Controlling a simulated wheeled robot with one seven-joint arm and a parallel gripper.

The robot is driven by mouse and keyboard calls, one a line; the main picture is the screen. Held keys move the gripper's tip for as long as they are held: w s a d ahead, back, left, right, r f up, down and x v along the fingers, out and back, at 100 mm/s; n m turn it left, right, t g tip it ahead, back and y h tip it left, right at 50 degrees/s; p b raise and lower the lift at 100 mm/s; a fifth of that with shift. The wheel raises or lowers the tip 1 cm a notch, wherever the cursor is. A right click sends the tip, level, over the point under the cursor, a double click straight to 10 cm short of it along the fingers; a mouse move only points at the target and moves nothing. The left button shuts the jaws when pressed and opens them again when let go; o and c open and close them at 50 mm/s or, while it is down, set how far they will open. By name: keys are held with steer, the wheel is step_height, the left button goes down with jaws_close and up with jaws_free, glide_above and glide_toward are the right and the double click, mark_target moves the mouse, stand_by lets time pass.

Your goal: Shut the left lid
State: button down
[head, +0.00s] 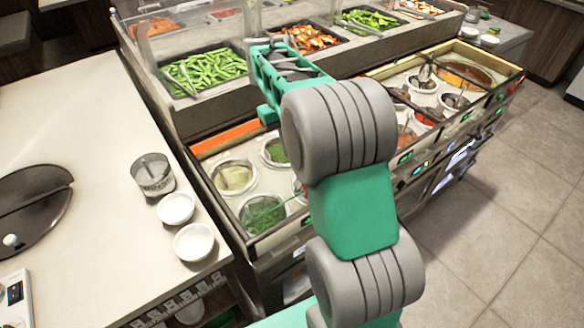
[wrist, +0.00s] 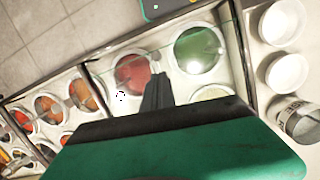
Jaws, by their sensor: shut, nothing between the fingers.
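The left section of the sauce counter (head: 211,158) holds several round wells, among them a pale one (head: 235,177) and a green one (head: 262,213). An orange strip (head: 225,137) runs along its back edge. I cannot clearly make out the left lid or its angle; a glassy edge crosses the wells in the wrist view. My gripper (wrist: 157,76) shows there as dark, closed fingers, empty, in front of a red well (wrist: 132,72) and left of a green well (wrist: 200,48). In the head view my arm hides the fingertips and part of this section.
Glass-fronted food trays (head: 205,72) stand behind the wells. The right section (head: 490,72) has open wells with ladles. On the left worktop (head: 95,130) are a metal can (head: 152,175) and two white bowls (head: 176,208), close to the counter. Tiled floor (head: 500,200) lies clear at the right.

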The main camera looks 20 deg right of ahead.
mark_target(292, 182)
steer(key=shift+g+y, duration=0.3)
steer(key=b+x, duration=0.1)
steer(key=x, duration=0.2)
steer(key=w+b+x, duration=0.1)
steer(key=x, duration=0.3)
steer(key=w+d+b+x, duration=0.1)
steer(key=x, duration=0.2)
steer(key=shift+f, duration=0.7)
